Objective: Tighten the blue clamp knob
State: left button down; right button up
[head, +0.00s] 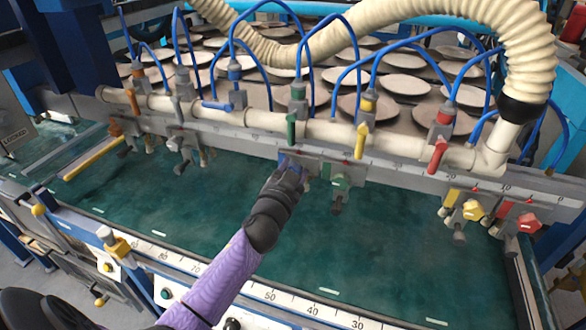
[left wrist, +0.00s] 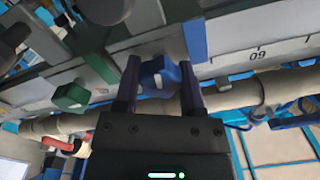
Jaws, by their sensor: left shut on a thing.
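The blue clamp knob (left wrist: 158,76) sits between the two dark fingers of my left gripper (left wrist: 160,84) in the left wrist view. The fingers are shut on it, one on each side. In the head view my left gripper (head: 291,172) reaches up to the clamp on the scale bar and hides most of the knob. The green clamp knob (head: 342,180) is just to its right, and also shows at the left of the wrist view (left wrist: 71,97). My right gripper is not in view.
The scale bar (head: 390,172) carries other clamps with yellow (head: 472,209) and red (head: 528,222) knobs at right. Above it runs a cream pipe (head: 335,132) with coloured valve levers and blue hoses. The green belt (head: 380,250) in front is clear.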

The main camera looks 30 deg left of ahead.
pick_arm(q)
jog(key=m, duration=0.4)
jog(key=shift+m, duration=0.3)
jog(key=m, duration=0.3)
jog(key=shift+m+p, duration=0.3)
jog(key=shift+p, duration=0.1)
jog(key=m, duration=0.3)
jog(key=shift+m, duration=2.1)
jog(key=shift+f+m, duration=0.1)
jog(key=shift+m, duration=0.2)
jog(key=shift+c, duration=1)
grip_release()
jog(key=shift+s+p, duration=0.1)
jog(key=shift+p, duration=0.2)
